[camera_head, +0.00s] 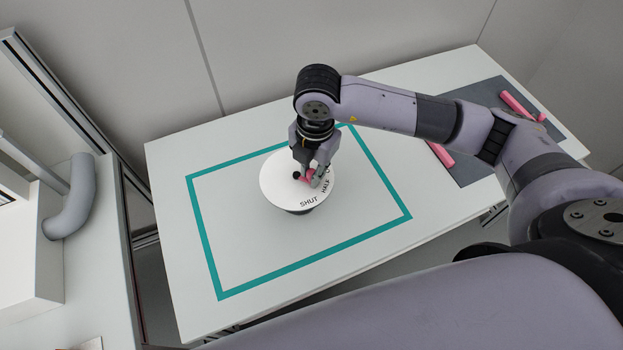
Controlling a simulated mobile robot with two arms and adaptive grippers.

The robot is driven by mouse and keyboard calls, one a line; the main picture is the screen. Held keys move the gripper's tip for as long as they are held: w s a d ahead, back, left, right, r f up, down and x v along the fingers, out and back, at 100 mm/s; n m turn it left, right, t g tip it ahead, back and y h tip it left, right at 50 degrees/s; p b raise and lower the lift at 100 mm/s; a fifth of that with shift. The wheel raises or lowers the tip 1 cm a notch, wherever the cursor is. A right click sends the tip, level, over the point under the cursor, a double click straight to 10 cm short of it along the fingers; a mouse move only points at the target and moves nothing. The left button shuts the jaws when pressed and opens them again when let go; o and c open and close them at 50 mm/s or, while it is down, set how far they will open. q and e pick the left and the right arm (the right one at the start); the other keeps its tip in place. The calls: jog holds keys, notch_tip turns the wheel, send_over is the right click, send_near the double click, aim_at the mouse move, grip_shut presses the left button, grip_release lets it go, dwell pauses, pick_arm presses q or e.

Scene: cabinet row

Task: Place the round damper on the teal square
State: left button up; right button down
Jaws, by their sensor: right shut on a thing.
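The round damper (282,198) is a white disc marked "SHUT" and "HALF", with a dark underside and a pink handle (304,179) on top. My right gripper (309,178) comes down from above and is shut on the damper's pink handle. The gripper hides part of the disc's far right side. I cannot tell whether the damper touches the table. My left gripper is not in view.
A dark grey mat (476,172) with several pink pieces, one a long bar (518,106), lies at the table's right end, partly behind my right arm. A grey bent pipe (73,200) and metal frame stand left of the table. The white table (170,180) is bare left of the outline.

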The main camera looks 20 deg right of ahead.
aim_at(298, 189)
notch_tip(298, 189, down, 5)
jog(key=shift+w+f+p, duration=0.1)
jog(key=shift+p, duration=0.2)
jog(key=shift+f, duration=0.1)
jog(key=shift+f, duration=0.1)
jog(key=c, duration=1.5)
grip_release()
jog(key=shift+c, duration=0.2)
